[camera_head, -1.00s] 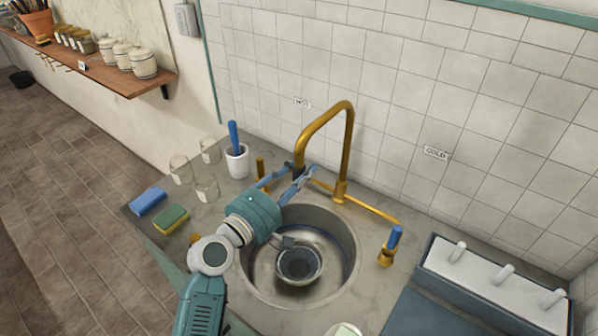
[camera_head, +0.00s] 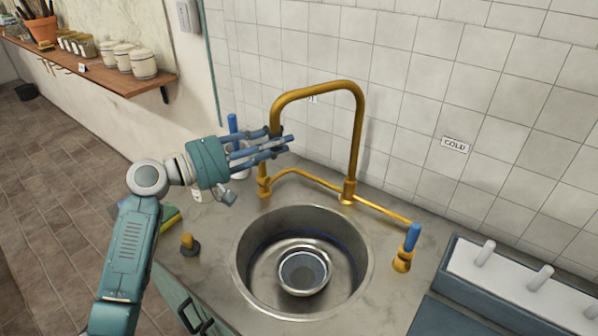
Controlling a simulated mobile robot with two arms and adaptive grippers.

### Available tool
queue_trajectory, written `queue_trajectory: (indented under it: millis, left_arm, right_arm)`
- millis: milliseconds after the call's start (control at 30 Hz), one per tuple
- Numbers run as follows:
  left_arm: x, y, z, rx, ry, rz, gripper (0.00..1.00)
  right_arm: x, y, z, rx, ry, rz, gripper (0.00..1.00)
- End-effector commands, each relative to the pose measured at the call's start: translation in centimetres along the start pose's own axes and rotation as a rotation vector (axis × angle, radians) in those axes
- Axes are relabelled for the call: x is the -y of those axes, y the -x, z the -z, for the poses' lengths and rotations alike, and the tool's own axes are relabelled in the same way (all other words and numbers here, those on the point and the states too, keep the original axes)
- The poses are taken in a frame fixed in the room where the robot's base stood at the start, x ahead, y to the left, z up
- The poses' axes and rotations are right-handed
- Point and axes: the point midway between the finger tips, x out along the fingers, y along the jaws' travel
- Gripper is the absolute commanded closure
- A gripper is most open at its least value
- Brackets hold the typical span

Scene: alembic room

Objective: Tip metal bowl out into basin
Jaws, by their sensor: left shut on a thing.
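The metal bowl (camera_head: 318,283) stands upright inside the round steel sink basin (camera_head: 250,282), on its floor. Its inside looks dark grey, and I cannot tell what it holds. My left gripper (camera_head: 284,146) is up at the left side of the brass faucet (camera_head: 356,135), behind and left of the basin. Its fingers are shut around the faucet's spout, well apart from the bowl. The fingers hide part of the spout. My right gripper is not in view.
A blue-handled cold tap (camera_head: 408,246) stands right of the basin. A white rack with pegs (camera_head: 515,285) is at the right. A brush handle (camera_head: 232,125) shows behind my left gripper. A sponge (camera_head: 170,215) lies partly hidden behind my left arm.

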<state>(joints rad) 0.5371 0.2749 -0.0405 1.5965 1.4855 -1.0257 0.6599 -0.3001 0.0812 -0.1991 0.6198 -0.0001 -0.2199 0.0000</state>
Motion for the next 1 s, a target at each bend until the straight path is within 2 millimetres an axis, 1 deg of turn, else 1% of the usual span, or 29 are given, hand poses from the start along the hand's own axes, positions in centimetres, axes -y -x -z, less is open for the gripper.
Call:
queue_trajectory:
  millis: [33, 100, 300, 400, 633, 1000]
  left_arm:
    - [0.0, 0.5, 1.2, 0.005, -0.006, -0.011, 1.0]
    - [-0.2, 0.8, 2.3, -0.005, -0.004, -0.013, 1.0]
    - [-0.6, 0.8, 4.9, -0.011, -0.002, -0.014, 1.0]
    - [-0.7, 0.7, 5.7, -0.012, -0.003, -0.015, 1.0]
    - [-1.0, 0.5, 6.7, -0.013, -0.003, -0.018, 1.0]
    - [-1.2, 0.5, 6.8, -0.013, -0.004, -0.02, 1.0]
  right_arm:
    - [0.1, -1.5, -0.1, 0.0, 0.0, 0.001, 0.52]
    - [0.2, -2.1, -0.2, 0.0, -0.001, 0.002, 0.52]
    - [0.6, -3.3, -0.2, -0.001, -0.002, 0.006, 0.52]
    - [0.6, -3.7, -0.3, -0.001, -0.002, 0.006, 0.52]
    - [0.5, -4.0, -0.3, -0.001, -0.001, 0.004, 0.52]
    - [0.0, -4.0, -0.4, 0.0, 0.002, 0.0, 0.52]
